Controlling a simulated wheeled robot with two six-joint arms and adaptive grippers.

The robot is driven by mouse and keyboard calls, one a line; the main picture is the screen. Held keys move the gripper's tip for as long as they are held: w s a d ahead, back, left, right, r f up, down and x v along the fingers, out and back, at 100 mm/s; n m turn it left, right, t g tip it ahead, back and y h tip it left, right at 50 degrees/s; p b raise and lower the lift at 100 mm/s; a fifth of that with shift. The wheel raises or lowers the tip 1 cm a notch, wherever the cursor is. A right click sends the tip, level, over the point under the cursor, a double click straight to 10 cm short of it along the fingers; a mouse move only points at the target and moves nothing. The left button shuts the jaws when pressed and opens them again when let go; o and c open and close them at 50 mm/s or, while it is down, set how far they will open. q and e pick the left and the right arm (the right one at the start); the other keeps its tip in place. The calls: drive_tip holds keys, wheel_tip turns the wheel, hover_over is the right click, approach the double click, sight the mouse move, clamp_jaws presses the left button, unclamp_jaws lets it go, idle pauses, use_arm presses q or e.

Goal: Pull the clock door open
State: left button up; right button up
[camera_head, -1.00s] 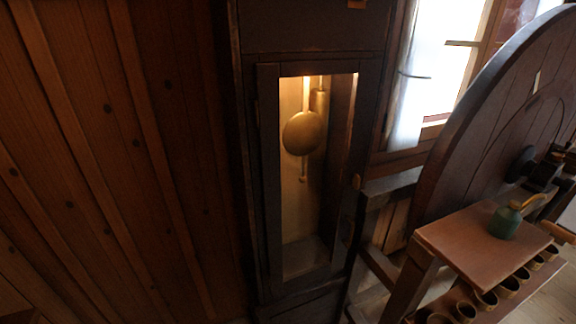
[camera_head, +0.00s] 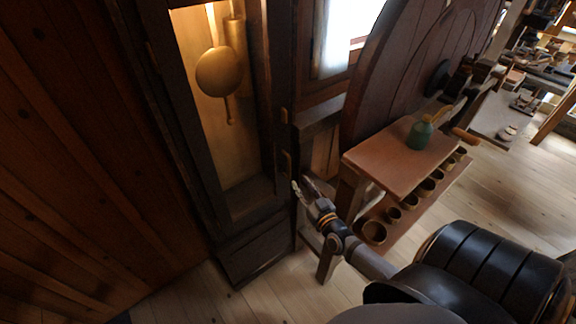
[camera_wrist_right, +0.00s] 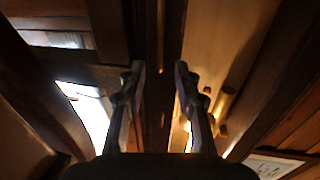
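The tall dark clock case stands at the left of centre in the head view. Its glazed door (camera_head: 201,140) looks closed, and a brass pendulum (camera_head: 219,71) hangs lit behind it. Small brass fittings (camera_head: 284,115) sit at the door's right edge, one above the other; I cannot tell which is the handle. My right gripper (camera_head: 302,183) is open and points at the lower fitting (camera_head: 287,163), just below and right of it. In the right wrist view its two fingers (camera_wrist_right: 159,68) are apart, with dark upright wood beyond them. My left gripper is out of view.
Plank wall (camera_head: 60,170) is at the left. Floor (camera_head: 500,215) is free at the right.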

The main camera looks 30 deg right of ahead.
sight(289, 177)
drive_tip(key=w, duration=0.3)
drive_tip(key=w+b, duration=0.1)
drive_tip(key=w, duration=0.3)
drive_tip(key=w+d+b, duration=0.1)
drive_tip(key=w, duration=0.2)
drive_tip(key=shift+w+d, duration=0.1)
drive_tip(key=shift+w, duration=0.05)
clamp_jaws()
